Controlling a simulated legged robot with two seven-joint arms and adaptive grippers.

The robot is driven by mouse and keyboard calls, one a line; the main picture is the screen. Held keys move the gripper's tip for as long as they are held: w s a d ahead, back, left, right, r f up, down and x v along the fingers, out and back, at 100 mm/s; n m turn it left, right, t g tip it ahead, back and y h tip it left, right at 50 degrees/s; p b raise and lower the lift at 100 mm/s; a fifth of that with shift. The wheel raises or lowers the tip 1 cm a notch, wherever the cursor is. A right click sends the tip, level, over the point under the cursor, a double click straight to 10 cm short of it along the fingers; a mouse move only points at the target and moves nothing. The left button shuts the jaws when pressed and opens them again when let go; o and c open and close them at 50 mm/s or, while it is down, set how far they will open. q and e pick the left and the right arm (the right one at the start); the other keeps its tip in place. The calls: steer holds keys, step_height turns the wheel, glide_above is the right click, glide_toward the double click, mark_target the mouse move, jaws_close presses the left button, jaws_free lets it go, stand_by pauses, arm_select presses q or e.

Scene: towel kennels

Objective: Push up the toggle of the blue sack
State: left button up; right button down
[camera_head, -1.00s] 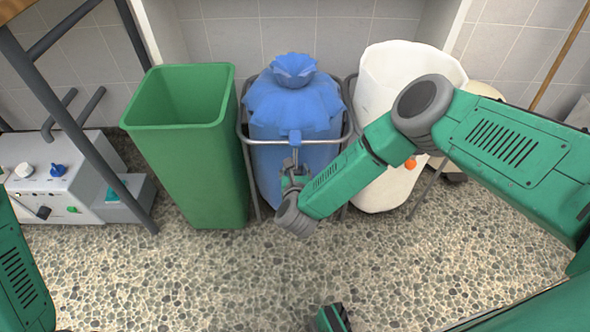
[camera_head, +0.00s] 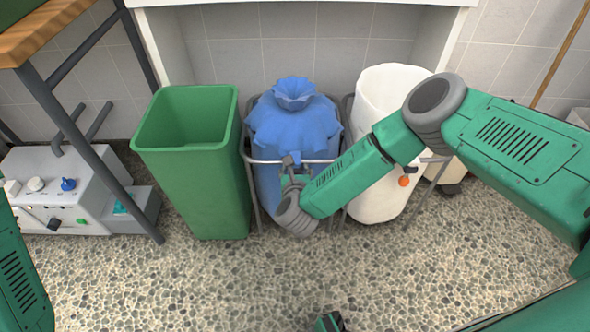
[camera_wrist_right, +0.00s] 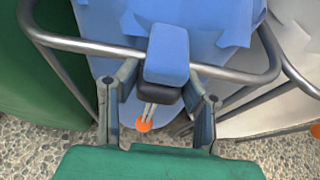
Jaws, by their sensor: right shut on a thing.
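The blue sack (camera_head: 296,130) hangs in a metal frame, its top gathered into a ruffled tuft. Its toggle (camera_wrist_right: 166,55) sits at the sack's front by the frame's rail, a blue block with a dark lower part. A thin cord with an orange ball (camera_wrist_right: 143,125) hangs below it. My right gripper (camera_head: 292,180) is at the front of the sack, shut on the toggle; it also shows in the right wrist view (camera_wrist_right: 157,92), one finger on each side. In the head view the gripper hides part of the toggle.
A green bin (camera_head: 192,165) stands close on the left. A white sack (camera_head: 385,100) stands on the right, partly behind my right arm. The metal rail (camera_wrist_right: 90,46) crosses close to the gripper. A grey machine (camera_head: 60,190) is far left. Pebbled floor in front is clear.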

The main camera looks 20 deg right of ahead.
steer(key=shift+f, duration=0.1)
steer(key=c, duration=1)
jaws_free()
steer(key=shift+c, duration=0.2)
steer(key=shift+s, duration=0.15)
steer(key=v, duration=1.1)
steer(key=shift+s+a, duration=0.15)
steer(key=shift+s, duration=0.15)
